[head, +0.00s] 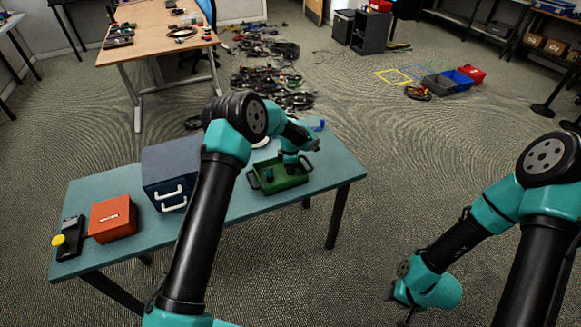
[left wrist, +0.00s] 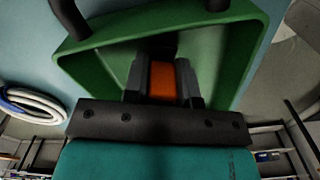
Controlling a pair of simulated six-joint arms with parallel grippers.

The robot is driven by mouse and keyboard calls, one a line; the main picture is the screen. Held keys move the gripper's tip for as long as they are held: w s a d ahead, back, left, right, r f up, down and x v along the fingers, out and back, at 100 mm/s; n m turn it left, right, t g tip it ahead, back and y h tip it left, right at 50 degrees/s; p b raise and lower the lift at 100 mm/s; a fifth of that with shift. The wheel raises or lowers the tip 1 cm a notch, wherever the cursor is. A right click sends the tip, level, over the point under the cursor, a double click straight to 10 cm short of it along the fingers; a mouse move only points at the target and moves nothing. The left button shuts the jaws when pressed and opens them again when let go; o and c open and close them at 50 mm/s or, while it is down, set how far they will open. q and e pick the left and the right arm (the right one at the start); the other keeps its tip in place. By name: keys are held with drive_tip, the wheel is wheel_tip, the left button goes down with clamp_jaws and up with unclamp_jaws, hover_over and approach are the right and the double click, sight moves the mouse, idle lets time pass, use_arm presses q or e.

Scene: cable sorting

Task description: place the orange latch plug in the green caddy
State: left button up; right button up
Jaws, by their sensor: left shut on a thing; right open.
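The green caddy (head: 284,186) stands on the teal table, with black handles at its ends. It fills much of the left wrist view (left wrist: 92,52). My left gripper (head: 291,169) reaches down into the caddy's opening. In the left wrist view its fingers (left wrist: 162,82) are shut on the orange latch plug (left wrist: 162,77), with the caddy walls around them. I cannot tell whether the plug touches the caddy floor. The plug is hidden in the head view. My right gripper (head: 398,303) is open, low at the right, away from the table.
A dark blue drawer box (head: 165,178), an orange-red box (head: 113,218) and a black device with a yellow knob (head: 68,240) stand on the table's left side. A white cable coil (left wrist: 34,104) lies beside the caddy.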

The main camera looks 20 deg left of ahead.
use_arm(q)
drive_tip(key=o, duration=0.9)
wheel_tip(320, 180, up, 12)
drive_tip(key=shift+r, duration=0.1)
idle(0.6)
